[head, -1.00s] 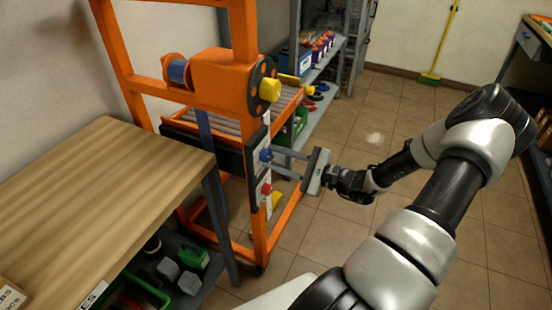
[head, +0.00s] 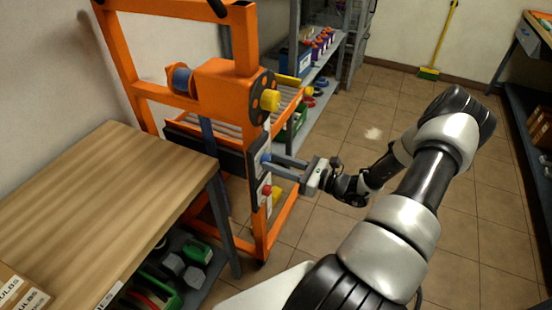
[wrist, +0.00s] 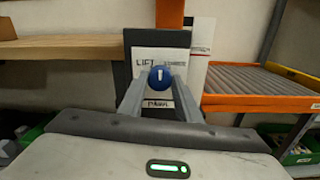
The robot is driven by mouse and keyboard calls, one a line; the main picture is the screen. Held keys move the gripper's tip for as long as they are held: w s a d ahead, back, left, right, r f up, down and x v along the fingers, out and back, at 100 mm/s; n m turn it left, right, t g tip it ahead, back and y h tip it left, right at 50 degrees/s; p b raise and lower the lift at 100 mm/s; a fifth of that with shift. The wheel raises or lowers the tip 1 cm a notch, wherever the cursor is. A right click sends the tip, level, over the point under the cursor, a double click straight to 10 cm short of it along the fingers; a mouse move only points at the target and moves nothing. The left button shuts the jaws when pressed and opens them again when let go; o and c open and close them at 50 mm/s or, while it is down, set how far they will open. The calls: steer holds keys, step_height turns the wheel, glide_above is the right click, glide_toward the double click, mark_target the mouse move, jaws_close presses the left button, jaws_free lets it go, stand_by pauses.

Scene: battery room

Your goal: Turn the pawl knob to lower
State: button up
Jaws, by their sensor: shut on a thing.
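The blue pawl knob (wrist: 160,78) sits on a white label plate (wrist: 147,59) reading "LIFT" at left, with smaller, unclear text at right and "PAWL" below. A short white mark on the knob's face points roughly upward. My gripper (wrist: 160,84) has its two grey fingers on either side of the knob, shut on it. In the head view my gripper (head: 270,163) reaches the orange stacker's front post from the right, and its fingertips cover most of the knob.
A red button (head: 266,190) sits just below the knob. A yellow hub (head: 270,100) on the winch (head: 225,85) stands above my gripper. A wooden bench (head: 100,190) is at left, a roller platform (wrist: 265,80) at right. Tiled floor is open at right.

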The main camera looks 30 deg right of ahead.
steer(key=m+p, duration=0.1)
steer(key=m, duration=0.3)
steer(key=shift+m+p, duration=0.3)
steer(key=shift+p, duration=0.05)
steer(key=m+p, duration=0.1)
steer(key=m, duration=0.3)
steer(key=shift+m, duration=0.3)
steer(key=o, duration=1.1)
steer(key=shift+c, duration=0.2)
steer(key=shift+s+d, duration=0.1)
steer(key=shift+s, duration=0.05)
steer(key=v, duration=1.7)
